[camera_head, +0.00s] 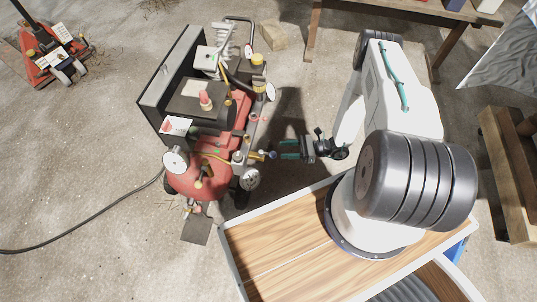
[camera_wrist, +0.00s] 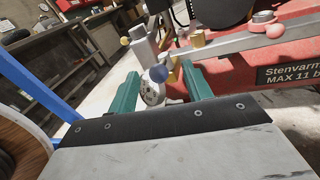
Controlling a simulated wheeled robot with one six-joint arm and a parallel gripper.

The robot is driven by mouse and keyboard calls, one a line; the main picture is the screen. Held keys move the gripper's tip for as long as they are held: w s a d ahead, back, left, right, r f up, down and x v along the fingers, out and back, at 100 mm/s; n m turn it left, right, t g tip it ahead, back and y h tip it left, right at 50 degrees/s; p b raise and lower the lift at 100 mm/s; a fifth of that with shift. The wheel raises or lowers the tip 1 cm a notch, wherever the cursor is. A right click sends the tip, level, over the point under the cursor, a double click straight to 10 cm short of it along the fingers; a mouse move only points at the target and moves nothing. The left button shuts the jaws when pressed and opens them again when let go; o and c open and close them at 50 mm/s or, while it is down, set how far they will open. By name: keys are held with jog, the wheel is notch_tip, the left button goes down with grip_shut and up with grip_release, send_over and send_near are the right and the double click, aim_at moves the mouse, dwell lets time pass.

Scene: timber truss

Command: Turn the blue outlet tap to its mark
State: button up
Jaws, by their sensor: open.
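The blue outlet tap shows as a small blue knob (camera_head: 272,155) on the right side of the red compressor (camera_head: 190,183). The wrist view shows the gripper (camera_wrist: 160,70) with a clear gap on both sides of the knob. I cannot tell how deep the knob sits between the fingers. I cannot make out the tap's mark.
A round gauge (camera_head: 250,179) and a yellow-handled fitting (camera_head: 255,156) sit close to the tap. A metal rail with a red knob (camera_wrist: 275,30) runs along the right in the wrist view. A hose (camera_head: 90,219) lies on the floor at left. A wooden bench (camera_head: 400,15) stands behind.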

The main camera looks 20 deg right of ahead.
aim_at(268, 154)
jog(key=shift+m+t, duration=0.4)
jog(key=shift+m, duration=0.1)
jog(key=a, duration=0.2)
jog(key=w+a+f, duration=0.1)
jog(key=a, duration=0.2)
jog(key=w+a+f, duration=0.1)
jog(key=a, duration=0.1)
jog(key=shift+a, duration=0.3)
